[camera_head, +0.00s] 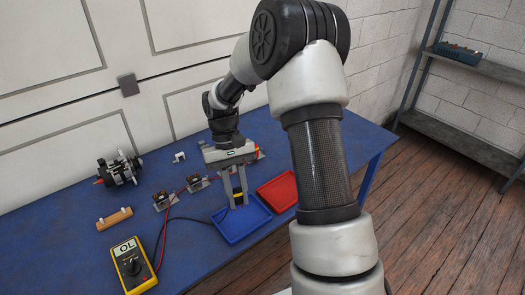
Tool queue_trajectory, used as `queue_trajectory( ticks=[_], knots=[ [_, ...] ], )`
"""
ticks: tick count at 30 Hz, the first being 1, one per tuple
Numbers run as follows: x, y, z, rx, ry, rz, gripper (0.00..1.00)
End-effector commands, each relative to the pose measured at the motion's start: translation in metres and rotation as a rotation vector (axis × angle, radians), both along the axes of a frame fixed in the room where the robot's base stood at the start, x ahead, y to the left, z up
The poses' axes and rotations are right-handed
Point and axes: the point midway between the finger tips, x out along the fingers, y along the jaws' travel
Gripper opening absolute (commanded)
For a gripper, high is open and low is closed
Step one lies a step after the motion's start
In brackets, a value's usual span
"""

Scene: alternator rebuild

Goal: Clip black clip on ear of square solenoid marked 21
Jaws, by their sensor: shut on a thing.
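My gripper (238,203) points down over the blue tray (232,236), its fingers shut on a small dark thing, which looks like the black clip (238,196). The fingers hide part of it. A dark lead runs along the table towards the tray. Two small square solenoids stand left of my gripper: one on the left (160,201) and one in the middle (195,183). A further small part (258,153) shows just behind my gripper on the right, partly hidden. The number 21 cannot be read on any of them. A red lead ends at the left solenoid.
A yellow multimeter (133,268) reading OL lies at the front left. An alternator (121,170), a wooden block (114,219) and a small white part (179,157) stand on the blue table. A red tray (278,192) lies right of the blue one.

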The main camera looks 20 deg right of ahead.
Motion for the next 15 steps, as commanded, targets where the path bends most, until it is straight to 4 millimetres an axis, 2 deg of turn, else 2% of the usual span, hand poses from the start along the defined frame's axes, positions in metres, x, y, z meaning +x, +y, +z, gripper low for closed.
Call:
queue_trajectory(
  ticks=[8,15],
  knots=[
    [0.0,0.0,0.003,0.0,0.0,0.0,0.09],
    [0.0,0.0,0.035,0.0,-0.001,0.0,0.09]
  ],
)
